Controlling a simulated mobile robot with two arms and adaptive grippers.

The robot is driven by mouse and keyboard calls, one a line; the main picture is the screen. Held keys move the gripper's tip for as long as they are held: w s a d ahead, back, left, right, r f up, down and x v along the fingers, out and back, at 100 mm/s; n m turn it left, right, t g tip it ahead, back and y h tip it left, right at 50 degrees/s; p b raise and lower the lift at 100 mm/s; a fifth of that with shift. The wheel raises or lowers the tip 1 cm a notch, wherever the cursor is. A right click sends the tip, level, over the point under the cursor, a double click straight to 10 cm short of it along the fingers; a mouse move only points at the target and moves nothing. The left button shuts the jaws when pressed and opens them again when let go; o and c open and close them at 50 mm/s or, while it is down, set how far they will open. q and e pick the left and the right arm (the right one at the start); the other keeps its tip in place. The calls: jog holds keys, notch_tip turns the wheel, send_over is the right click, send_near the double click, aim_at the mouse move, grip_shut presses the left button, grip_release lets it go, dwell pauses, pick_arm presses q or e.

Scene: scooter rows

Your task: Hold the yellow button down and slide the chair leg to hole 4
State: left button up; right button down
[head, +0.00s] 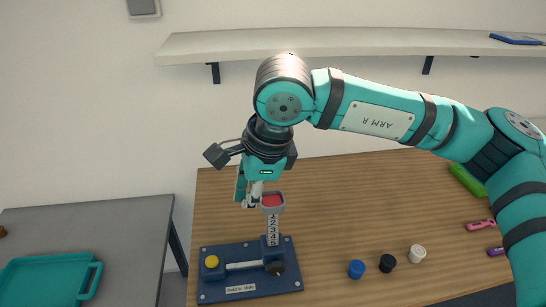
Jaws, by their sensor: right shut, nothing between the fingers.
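The chair-leg rig has a dark blue base plate (215,293) on the wooden table. The yellow button (211,262) stands at its left end, with nothing touching it. A pale bar runs from near the button to a blue block with a dark knob (275,269). The grey chair leg (272,229) stands upright from this block, marked with a column of small numbers and topped by a red pad (272,200). Which hole it sits at is too small to tell. My right gripper (249,204) is shut and empty, just left of the red pad. My left gripper is out of view.
Blue (357,269), black (387,263) and white (417,253) caps stand right of the rig. Green, pink and purple items lie at the far right. A grey table with a teal tray (45,262) stands left. A shelf (360,42) runs above.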

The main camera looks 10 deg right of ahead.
jog(key=w+d+r+t+h, duration=0.1)
jog(key=w+d+r+h, duration=0.15)
jog(key=d, duration=0.25)
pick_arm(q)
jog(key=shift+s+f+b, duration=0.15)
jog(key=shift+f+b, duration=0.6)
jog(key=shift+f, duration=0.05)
pick_arm(e)
jog(key=shift+t, duration=0.3)
jog(key=f, duration=0.5)
jog(key=shift+w+f, duration=0.2)
jog(key=shift+f, duration=0.15)
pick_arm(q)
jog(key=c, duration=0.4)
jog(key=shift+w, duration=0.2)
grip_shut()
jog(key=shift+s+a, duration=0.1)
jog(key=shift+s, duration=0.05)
